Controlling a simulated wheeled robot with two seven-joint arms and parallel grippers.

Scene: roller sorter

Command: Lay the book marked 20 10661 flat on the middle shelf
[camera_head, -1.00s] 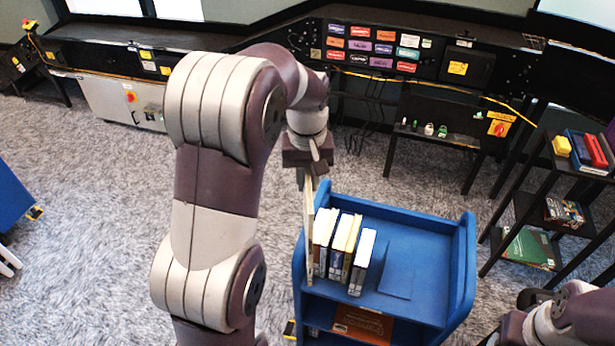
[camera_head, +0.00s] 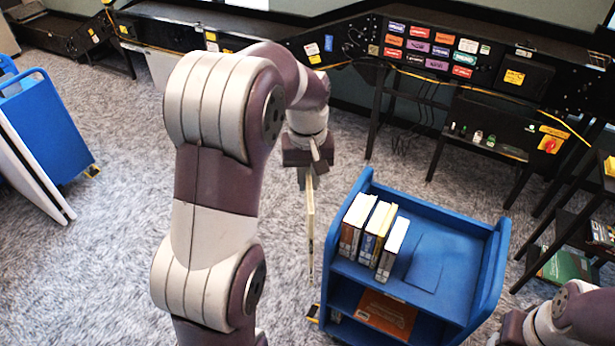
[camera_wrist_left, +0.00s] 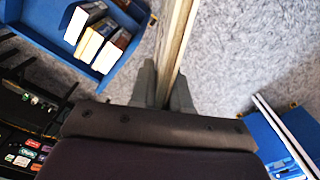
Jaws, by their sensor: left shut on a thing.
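A thin pale book (camera_head: 310,225) hangs upright, edge-on, from my left gripper (camera_head: 309,178), whose jaws are shut on it. It is left of the blue cart (camera_head: 497,262), above the carpet. In the left wrist view the book (camera_wrist_left: 177,40) stands between the two fingers (camera_wrist_left: 165,88). I see only its edge, so no marking can be read. The cart has a top shelf (camera_head: 450,250) and a lower shelf (camera_head: 345,293) below it; which shelf is the middle one I cannot tell. My right gripper is outside the view; only part of that arm shows at bottom right.
Three books (camera_head: 375,237) stand on the cart's top shelf. An orange-brown book (camera_head: 386,314) lies on its lower shelf. A black rack (camera_head: 570,225) with a green book (camera_head: 566,266) is at right. Another blue cart (camera_head: 45,130) is at left. Carpet between is open.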

